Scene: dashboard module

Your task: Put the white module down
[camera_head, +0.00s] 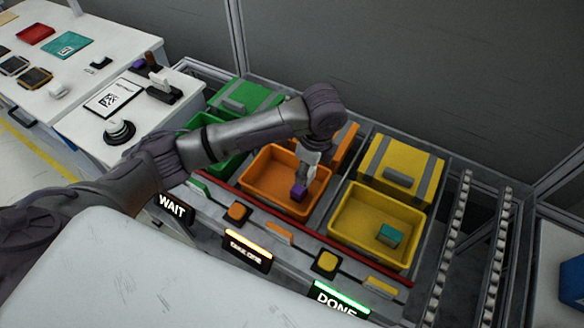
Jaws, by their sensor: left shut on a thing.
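My left gripper (304,180) reaches in from the left and points down over the orange bin (259,187). It is shut on a small purple block (299,193), which shows at its fingertips inside the outline of the bin. I cannot tell whether the block touches the bin floor. I make out no white module in the gripper; a small white piece (57,91) lies on the white table at the left. My right gripper is not in view.
The yellow bin (348,222), right of the orange one, holds a teal block (390,235). Lidded green (240,97) and yellow (399,168) boxes stand behind. Signs and buttons line the front. A roller track (496,260) runs at the right.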

